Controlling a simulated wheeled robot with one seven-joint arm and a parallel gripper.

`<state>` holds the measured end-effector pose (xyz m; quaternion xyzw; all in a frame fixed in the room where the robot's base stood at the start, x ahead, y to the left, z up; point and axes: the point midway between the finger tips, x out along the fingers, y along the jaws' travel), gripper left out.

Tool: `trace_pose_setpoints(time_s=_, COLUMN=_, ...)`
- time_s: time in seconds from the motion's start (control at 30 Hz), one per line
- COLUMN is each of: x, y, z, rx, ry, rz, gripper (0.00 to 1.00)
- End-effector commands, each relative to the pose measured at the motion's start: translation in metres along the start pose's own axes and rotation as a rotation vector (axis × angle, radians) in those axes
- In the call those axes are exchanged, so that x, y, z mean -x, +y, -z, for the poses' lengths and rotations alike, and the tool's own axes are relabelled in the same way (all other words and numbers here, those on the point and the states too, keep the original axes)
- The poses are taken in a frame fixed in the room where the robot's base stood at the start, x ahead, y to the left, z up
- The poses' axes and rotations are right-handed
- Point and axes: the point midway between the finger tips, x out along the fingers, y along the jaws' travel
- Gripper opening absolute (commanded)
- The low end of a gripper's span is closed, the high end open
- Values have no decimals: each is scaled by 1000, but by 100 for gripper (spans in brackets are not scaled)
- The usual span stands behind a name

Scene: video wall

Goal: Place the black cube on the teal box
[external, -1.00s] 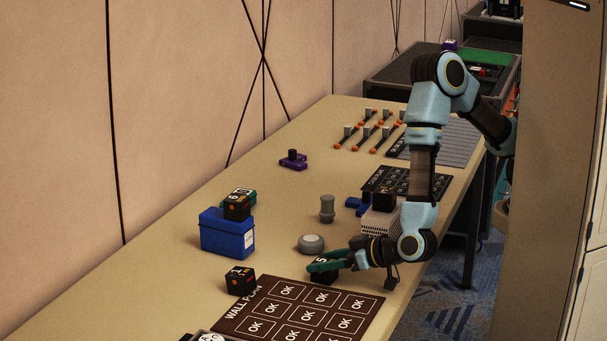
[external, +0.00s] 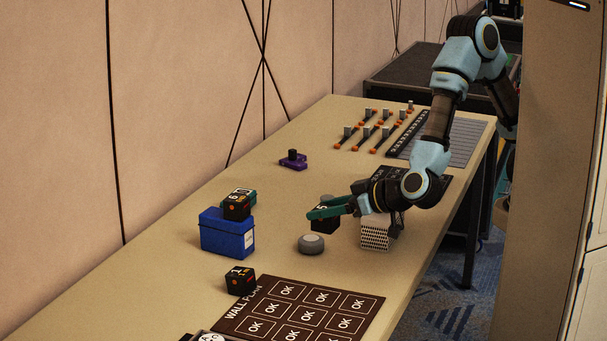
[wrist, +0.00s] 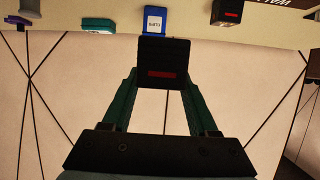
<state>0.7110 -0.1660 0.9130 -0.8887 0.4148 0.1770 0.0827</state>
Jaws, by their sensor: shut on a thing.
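My gripper (external: 326,209) has green fingers and is shut on a black cube (external: 323,223) marked 5, held above the table. In the wrist view the held cube (wrist: 163,62) sits between the fingertips and shows a red bar. The teal box (external: 252,197) is mostly hidden behind a blue box and the cube there. In the wrist view the teal box (wrist: 98,25) shows to the left of the blue box. My gripper is to the right of the teal box, apart from it.
A blue box (external: 227,236) has another black cube (external: 237,206) seemingly on its top. A third black cube (external: 240,281) is by the wall plan board (external: 300,312). A round grey knob (external: 311,243) and a perforated block (external: 376,232) are near my gripper. A purple piece (external: 293,161) stands farther back.

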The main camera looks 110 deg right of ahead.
Motion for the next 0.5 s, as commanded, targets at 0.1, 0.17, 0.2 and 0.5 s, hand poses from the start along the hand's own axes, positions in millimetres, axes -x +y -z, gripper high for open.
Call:
trace_pose_setpoints(time_s=0.1, x=10, y=0, z=26, rx=-7, ry=5, rz=1, gripper=2)
trace_pose_setpoints(time_s=0.17, x=15, y=0, z=37, rx=-6, ry=4, rz=1, gripper=2)
trace_pose_setpoints(time_s=0.2, x=18, y=0, z=44, rx=-6, ry=5, rz=1, gripper=2)
trace_pose_setpoints(time_s=0.5, x=-9, y=7, z=75, rx=-14, ry=0, rz=-36, gripper=2)
